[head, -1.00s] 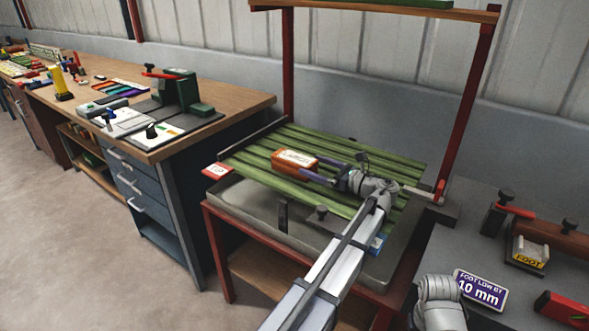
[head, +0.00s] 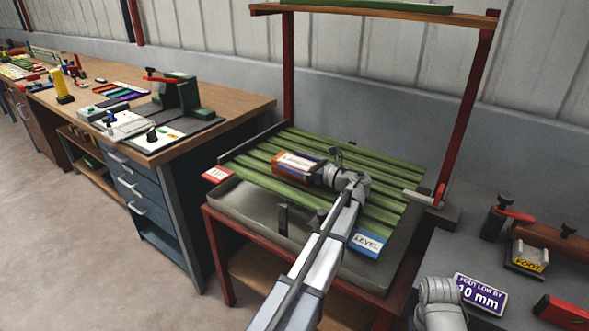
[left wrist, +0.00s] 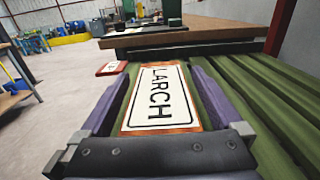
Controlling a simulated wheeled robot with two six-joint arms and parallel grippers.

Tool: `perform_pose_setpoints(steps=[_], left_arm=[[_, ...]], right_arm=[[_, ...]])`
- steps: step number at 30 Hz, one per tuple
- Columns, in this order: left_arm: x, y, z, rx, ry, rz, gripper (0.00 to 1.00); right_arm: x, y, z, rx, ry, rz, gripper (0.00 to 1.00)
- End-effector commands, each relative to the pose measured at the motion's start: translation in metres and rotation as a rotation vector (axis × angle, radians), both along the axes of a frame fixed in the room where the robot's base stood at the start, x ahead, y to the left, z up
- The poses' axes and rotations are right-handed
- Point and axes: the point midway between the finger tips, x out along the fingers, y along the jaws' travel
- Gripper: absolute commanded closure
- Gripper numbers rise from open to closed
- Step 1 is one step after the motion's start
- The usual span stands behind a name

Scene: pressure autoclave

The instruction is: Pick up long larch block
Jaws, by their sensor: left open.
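The larch block (head: 287,160) is orange-brown with a white label, and lies on the green slatted rack. In the left wrist view the block (left wrist: 158,98) shows its label reading "LARCH". My left gripper (head: 298,164) is around the block in the head view. In the left wrist view its purple fingers (left wrist: 160,95) stand along both sides of the block, with green slat showing between each finger and the block. The gripper is open. The block's near end is partly hidden by the gripper body. My right gripper is not in view.
The green slatted rack (head: 262,177) sits on a grey tray in a red frame with uprights. A red tag (head: 217,174) is at its left corner, and a blue "LEVEL" tag (head: 367,243) at its front right. A wooden bench (head: 240,98) stands left.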

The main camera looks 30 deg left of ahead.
Motion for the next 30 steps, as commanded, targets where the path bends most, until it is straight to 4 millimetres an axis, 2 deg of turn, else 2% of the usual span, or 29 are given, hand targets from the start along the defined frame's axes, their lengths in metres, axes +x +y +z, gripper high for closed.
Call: perform_pose_setpoints(steps=[4,30], left_arm=[[0.0001,-0.0006,0.0,0.0,0.0,-0.001,0.01],[0.0001,-0.0012,-0.0001,0.0,0.0,-0.001,0.99]], right_arm=[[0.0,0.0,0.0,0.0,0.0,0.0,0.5],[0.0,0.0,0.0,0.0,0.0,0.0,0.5]])
